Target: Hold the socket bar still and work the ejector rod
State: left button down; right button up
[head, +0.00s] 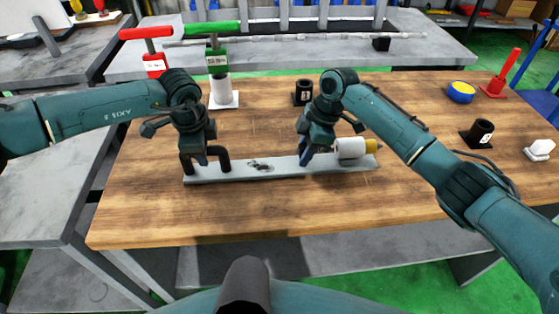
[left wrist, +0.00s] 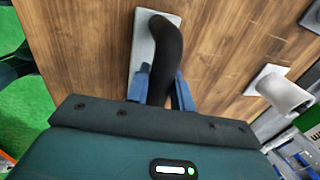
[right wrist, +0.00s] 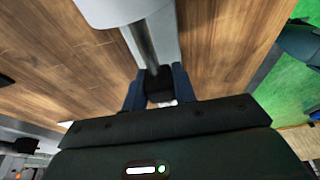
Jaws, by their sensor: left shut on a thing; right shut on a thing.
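The socket bar (head: 238,173) is a long grey plate lying on the wooden table, with a black arched handle (head: 224,157) at its left end. A white cylinder (head: 349,148) with a yellow end lies on its right end. My left gripper (head: 196,163) is shut on the handle (left wrist: 166,55), one finger on each side. My right gripper (head: 306,160) is shut on the black end knob of the metal ejector rod (right wrist: 146,45). The rod runs into the white cylinder. My fingers partly hide the knob.
A white spool (head: 222,92) by a green T-handled tool (head: 217,60) and a black cup (head: 302,92) stand at the back. The table's front strip (head: 270,215) is clear.

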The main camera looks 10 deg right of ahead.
grip_shut()
jog(key=shift+d, duration=0.15)
pick_arm(q)
jog(key=shift+a, duration=0.1)
pick_arm(e)
jog(key=shift+d, duration=1.5)
jog(key=o, duration=1.1)
grip_release()
jog(key=shift+a, duration=0.1)
jog(key=shift+r, duration=4)
